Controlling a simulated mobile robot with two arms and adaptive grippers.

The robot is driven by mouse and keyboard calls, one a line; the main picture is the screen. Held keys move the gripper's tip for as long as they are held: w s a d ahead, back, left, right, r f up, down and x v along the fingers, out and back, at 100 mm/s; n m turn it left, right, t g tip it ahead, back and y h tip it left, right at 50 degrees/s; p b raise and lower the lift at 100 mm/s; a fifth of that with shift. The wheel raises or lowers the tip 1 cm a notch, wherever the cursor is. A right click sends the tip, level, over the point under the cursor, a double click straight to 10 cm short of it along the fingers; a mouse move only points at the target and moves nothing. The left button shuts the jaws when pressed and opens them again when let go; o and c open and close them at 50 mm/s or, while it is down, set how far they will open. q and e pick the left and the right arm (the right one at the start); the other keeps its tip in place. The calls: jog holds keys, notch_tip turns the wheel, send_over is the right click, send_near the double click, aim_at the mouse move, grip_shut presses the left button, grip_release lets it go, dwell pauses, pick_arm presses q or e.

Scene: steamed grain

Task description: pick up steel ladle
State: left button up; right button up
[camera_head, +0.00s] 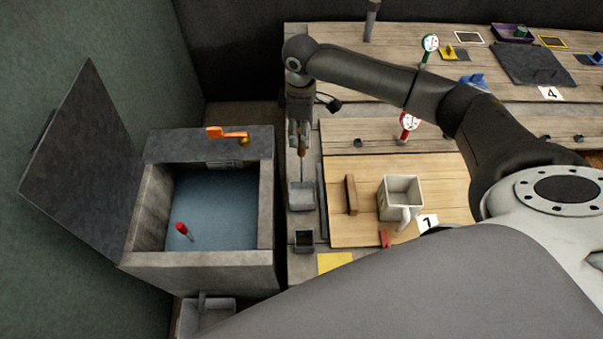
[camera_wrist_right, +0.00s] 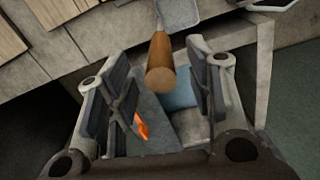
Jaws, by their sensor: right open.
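In the right wrist view the round handle end (camera_wrist_right: 160,78) points at the camera, between the fingers. My right gripper (camera_head: 300,135) points down just over the handle. It is open, with gaps to the handle on both sides in the right wrist view (camera_wrist_right: 158,75). My left gripper is not in view.
An open grey box with blue liquid (camera_head: 225,205) stands left, with an orange part (camera_head: 227,133) on its rim and a red-topped stick (camera_head: 182,229) inside.

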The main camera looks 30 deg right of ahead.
notch_tip(320, 180, down, 3)
jog(key=shift+s+f+p, duration=0.15)
jog(key=shift+f+p, duration=0.05)
jog(key=shift+p, duration=0.25)
jog(key=shift+f, duration=0.2)
jog(key=c, duration=0.4)
grip_shut()
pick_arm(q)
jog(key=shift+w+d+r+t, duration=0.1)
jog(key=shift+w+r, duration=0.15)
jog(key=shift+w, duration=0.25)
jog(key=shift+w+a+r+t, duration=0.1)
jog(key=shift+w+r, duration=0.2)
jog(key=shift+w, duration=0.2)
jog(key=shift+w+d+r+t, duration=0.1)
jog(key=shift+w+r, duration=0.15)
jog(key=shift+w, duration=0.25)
